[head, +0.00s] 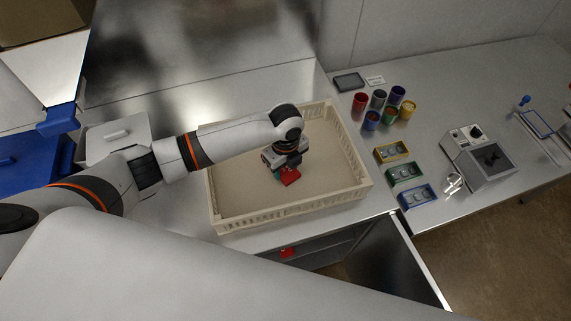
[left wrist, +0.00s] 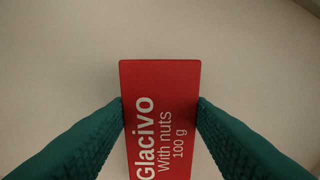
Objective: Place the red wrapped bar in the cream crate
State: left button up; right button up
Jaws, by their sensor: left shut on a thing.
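The red wrapped bar (head: 291,177) is between the fingers of my left gripper (head: 283,173), inside the outline of the cream crate (head: 290,209). In the left wrist view the bar (left wrist: 160,120) shows its "Glacivo With nuts 100 g" label, and the green fingers of my left gripper (left wrist: 161,105) touch it on both sides. The plain crate floor lies behind the bar. I cannot tell whether the bar touches that floor. The rest of the crate looks empty. My right gripper is not in view.
Right of the crate stand several coloured cups (head: 361,101), small trays (head: 404,173) and a grey machine (head: 484,157). A lidded grey container (head: 116,142) and a blue bin (head: 30,165) stand at the left. A red thing (head: 287,253) shows below the counter's front edge.

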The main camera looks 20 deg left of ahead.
aim_at(286, 169)
pick_arm(q)
jog(key=shift+f, duration=0.15)
jog(key=o, duration=1)
jog(key=shift+r, duration=0.3)
jog(key=shift+r+b, duration=1.4)
jog(key=shift+r, duration=4.5)
jog(key=shift+f, duration=0.1)
